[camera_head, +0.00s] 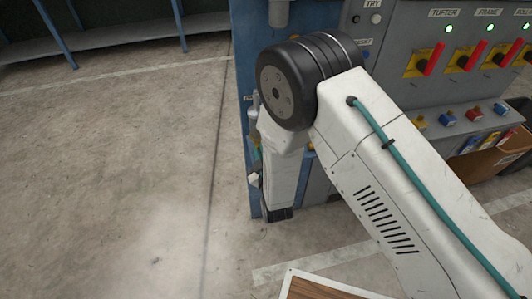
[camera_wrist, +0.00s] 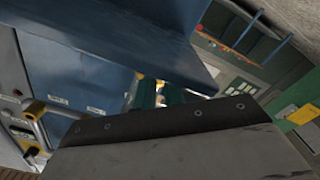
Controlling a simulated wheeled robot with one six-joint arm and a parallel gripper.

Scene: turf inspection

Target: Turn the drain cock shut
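I cannot pick out the drain cock for certain in either view. In the wrist view, a yellow-ended fitting with a pale metal bar (camera_wrist: 36,110) sits at the left, beside a blue-grey panel with small white labels. I cannot tell whether it is the cock. A large grey piece with a dark bolted edge, apparently part of my gripper (camera_wrist: 165,122), fills the lower part of that view. It shows no fingertips closed on anything. In the head view my arm hangs down in front of the cabinet's left edge and hides most of what is there.
The blue-grey cabinet (camera_head: 380,62) carries red-handled switches on yellow plates, green lamps and buttons. A cardboard box (camera_head: 495,155) stands at the right. A wooden-topped board (camera_head: 320,289) lies at the bottom edge. The concrete floor (camera_head: 110,170) at the left is clear; a blue-legged bench stands behind.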

